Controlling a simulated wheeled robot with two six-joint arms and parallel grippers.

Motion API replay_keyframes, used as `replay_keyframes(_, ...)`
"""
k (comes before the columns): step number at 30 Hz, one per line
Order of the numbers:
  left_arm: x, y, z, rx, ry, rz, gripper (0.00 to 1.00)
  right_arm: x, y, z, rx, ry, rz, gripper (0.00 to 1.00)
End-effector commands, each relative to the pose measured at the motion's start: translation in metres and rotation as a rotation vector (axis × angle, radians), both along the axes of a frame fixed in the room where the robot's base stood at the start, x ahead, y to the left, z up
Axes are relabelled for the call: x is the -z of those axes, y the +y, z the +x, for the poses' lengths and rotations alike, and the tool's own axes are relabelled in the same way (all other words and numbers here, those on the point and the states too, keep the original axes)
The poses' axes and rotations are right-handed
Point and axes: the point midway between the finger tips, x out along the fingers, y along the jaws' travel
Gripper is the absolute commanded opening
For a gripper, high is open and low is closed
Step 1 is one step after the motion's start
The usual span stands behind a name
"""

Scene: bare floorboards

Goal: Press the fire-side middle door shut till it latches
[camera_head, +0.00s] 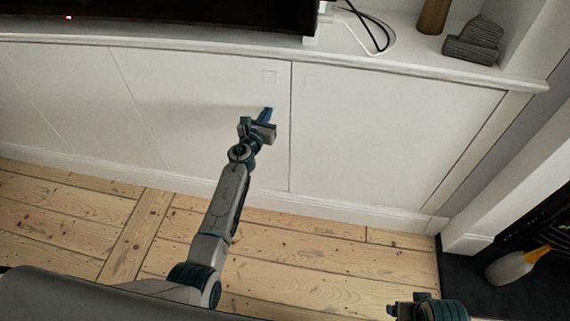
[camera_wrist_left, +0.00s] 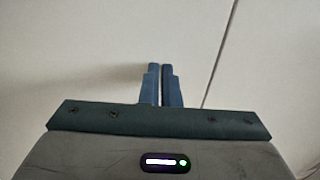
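The fire-side middle door (camera_head: 205,125) is a plain white cabinet panel, left of the dark upright seam in the head view. It looks flush or nearly flush with its neighbours; I cannot tell whether it is latched. A faint square mark (camera_head: 269,77) shows near its top right corner. My left gripper (camera_head: 267,114) is in front of this door near its right edge. Its blue fingers are together with nothing between them, as the left wrist view (camera_wrist_left: 161,85) shows. I cannot tell whether the fingertips touch the panel. My right gripper (camera_head: 405,307) is partly in view at the bottom; its fingers are unclear.
The right-hand door (camera_head: 390,130) lies beyond the seam, also looking closed. Above are a ledge with a black screen (camera_head: 180,12), cables (camera_head: 365,25) and a dark stacked ornament (camera_head: 474,42). A fireplace with a pale bottle-like object (camera_head: 510,267) is at right. Floorboards (camera_head: 300,255) are clear.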

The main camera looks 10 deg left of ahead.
Motion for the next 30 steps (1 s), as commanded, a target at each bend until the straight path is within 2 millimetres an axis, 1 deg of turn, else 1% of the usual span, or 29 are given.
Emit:
replay_keyframes(2, -0.001, -0.002, 0.003, 0.002, -0.002, -0.001, 0.00, 0.002, 0.000, 0.000, 0.000, 0.000, 0.000, 0.85)
replay_keyframes(6, -0.001, -0.002, 0.002, 0.002, -0.002, -0.001, 0.00, 0.001, 0.000, 0.000, 0.000, 0.000, 0.000, 0.85)
replay_keyframes(8, -0.002, -0.001, 0.000, 0.002, -0.001, -0.001, 0.00, -0.001, 0.000, 0.000, 0.000, 0.000, 0.000, 0.85)
replay_keyframes(10, -0.002, 0.000, -0.007, 0.002, 0.000, -0.001, 0.00, -0.004, 0.000, 0.000, 0.000, 0.000, 0.000, 0.85)
replay_keyframes(20, -0.002, 0.008, -0.053, 0.000, 0.001, 0.000, 0.00, -0.021, 0.000, 0.000, 0.000, 0.000, 0.000, 0.85)
replay_keyframes(30, -0.001, 0.016, -0.100, 0.001, 0.000, 0.000, 0.00, -0.029, 0.000, 0.000, 0.000, 0.000, 0.000, 0.85)
